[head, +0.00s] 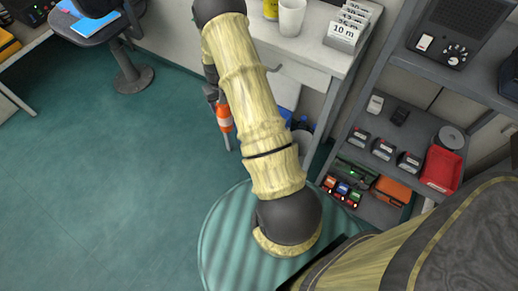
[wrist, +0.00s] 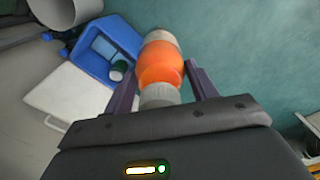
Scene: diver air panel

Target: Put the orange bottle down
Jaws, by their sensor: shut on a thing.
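The orange bottle (wrist: 160,62) has a grey cap and a pale far end. It sits between the two fingers of my gripper (wrist: 162,84) in the wrist view, and the gripper is shut on it. In the head view the orange bottle (head: 224,118) shows left of my arm, held in the air above the teal floor, beside the white desk. My gripper (head: 222,100) is partly hidden behind my arm there.
A white desk (head: 312,52) carries a white cup (head: 291,16) and a card holder (head: 343,34). A blue bin (wrist: 85,50) shows in the wrist view. A grey shelf (head: 398,108) with several devices and a red tray (head: 441,168) stands at right.

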